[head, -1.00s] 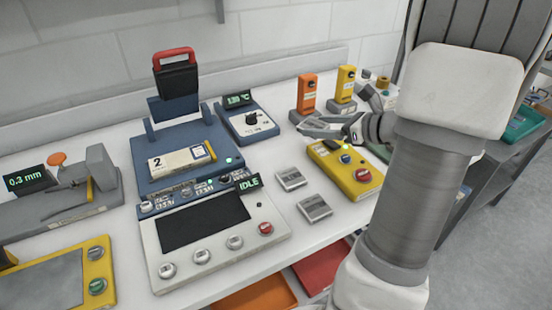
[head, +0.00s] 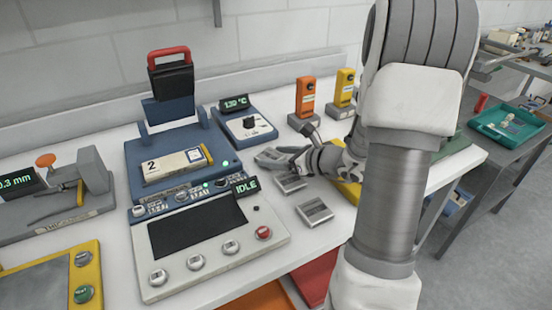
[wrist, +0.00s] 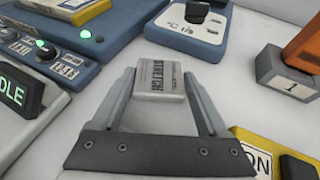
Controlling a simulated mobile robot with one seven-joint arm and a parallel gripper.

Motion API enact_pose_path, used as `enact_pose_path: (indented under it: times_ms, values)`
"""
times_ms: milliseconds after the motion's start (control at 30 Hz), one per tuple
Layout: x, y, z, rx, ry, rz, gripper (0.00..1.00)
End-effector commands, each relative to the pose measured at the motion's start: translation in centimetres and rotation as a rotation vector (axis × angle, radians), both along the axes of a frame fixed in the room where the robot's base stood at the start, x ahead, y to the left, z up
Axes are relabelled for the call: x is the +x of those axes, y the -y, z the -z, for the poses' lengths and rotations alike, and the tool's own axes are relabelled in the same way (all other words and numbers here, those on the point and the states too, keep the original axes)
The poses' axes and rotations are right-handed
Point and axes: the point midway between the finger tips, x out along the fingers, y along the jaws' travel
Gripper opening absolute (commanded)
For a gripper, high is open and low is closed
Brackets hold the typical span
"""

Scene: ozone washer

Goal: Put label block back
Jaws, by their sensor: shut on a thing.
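My gripper (head: 283,158) is shut on a pale grey label block (wrist: 165,82). In the wrist view the block is between the two fingers, with dark lettering that seems to read STRETCH. In the head view the gripper is over the white bench, right of the blue machine with the IDLE display. I cannot tell whether the held block touches the bench. Two similar grey blocks lie on the bench in the head view: one (head: 290,183) just below the gripper, partly near my fingers, and one (head: 315,210) nearer the front edge.
The blue machine (head: 225,150) with a block marked 2 is to the left. A blue dial box (head: 245,126) stands behind the gripper. Orange (head: 306,97) and yellow (head: 345,88) handheld units stand at the back. A yellow box (head: 348,190) is mostly hidden by my arm.

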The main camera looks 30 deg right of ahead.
Motion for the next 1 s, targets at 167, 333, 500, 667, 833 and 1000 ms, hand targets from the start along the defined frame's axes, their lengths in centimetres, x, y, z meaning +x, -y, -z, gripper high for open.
enact_pose_path:
  times_ms: [167, 333, 500, 667, 833, 1000]
  values:
    - [0.0, 0.0, -0.2, -0.001, 0.002, -0.001, 0.09]
    - [0.0, 0.0, 0.4, 0.0, 0.001, -0.001, 0.09]
    - [0.0, 0.0, 1.0, 0.0, -0.001, -0.001, 0.09]
    - [-0.1, -0.1, 1.4, 0.001, -0.007, -0.001, 0.91]
    - [-0.2, -0.1, 1.6, 0.001, -0.012, -0.002, 1.0]
    - [-0.3, -0.1, 1.5, 0.001, -0.013, -0.003, 1.0]
